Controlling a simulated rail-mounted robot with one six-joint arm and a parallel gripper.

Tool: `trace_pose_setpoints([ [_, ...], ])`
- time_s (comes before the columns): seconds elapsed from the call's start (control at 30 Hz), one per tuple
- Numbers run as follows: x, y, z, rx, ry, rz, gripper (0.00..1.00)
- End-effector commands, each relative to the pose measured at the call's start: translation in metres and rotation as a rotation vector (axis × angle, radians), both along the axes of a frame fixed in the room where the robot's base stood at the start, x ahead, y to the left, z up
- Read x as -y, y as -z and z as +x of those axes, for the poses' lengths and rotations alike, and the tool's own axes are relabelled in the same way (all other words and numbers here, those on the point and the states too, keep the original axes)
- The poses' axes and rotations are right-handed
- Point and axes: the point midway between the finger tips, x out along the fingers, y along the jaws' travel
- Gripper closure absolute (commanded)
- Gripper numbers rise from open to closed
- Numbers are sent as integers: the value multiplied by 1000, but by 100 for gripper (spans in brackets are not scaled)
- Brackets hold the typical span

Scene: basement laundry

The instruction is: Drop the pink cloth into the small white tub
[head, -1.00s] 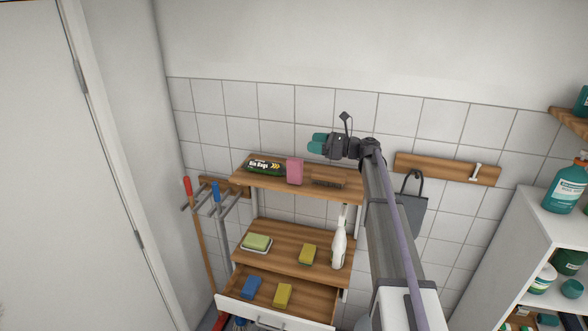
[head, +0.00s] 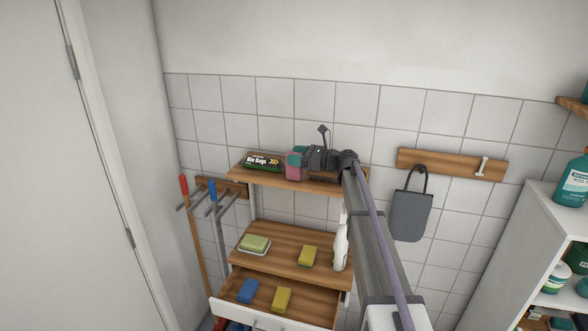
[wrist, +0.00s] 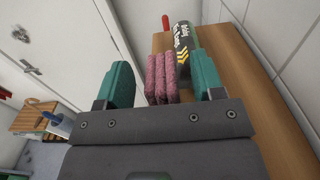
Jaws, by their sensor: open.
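The pink cloth (head: 292,172) stands folded on the wooden top shelf (head: 262,180), beside the bin bags roll. In the wrist view the cloth (wrist: 168,80) shows as several upright pink folds between the two teal fingers. My gripper (wrist: 162,76) is open, with one finger on each side of the cloth's line; I cannot tell how deep the cloth sits between them. In the head view my gripper (head: 298,158) is right at the cloth and overlaps it. I cannot make out a small white tub with certainty in these frames.
The bin bags roll (head: 262,162) lies close left of the cloth. Lower down are a green sponge on a dish (head: 254,244), a yellow sponge (head: 308,256) and a white spray bottle (head: 340,248). An open drawer (head: 268,295) holds blue and yellow sponges. A grey bag (head: 410,215) hangs right.

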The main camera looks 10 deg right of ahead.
Motion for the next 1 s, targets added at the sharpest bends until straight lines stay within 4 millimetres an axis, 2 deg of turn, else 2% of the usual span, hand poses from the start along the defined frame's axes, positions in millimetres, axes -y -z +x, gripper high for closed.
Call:
trace_pose_setpoints([
  [0.1, -9, 0, 5, 0, 0, 0, 38],
  [0.27, -8, 0, 4, 0, 0, 0, 39],
  [0.8, -8, 0, 4, 0, 0, 0, 91],
  [0.87, -8, 0, 4, 0, 0, 0, 95],
  [1.0, -8, 0, 4, 0, 0, 0, 95],
])
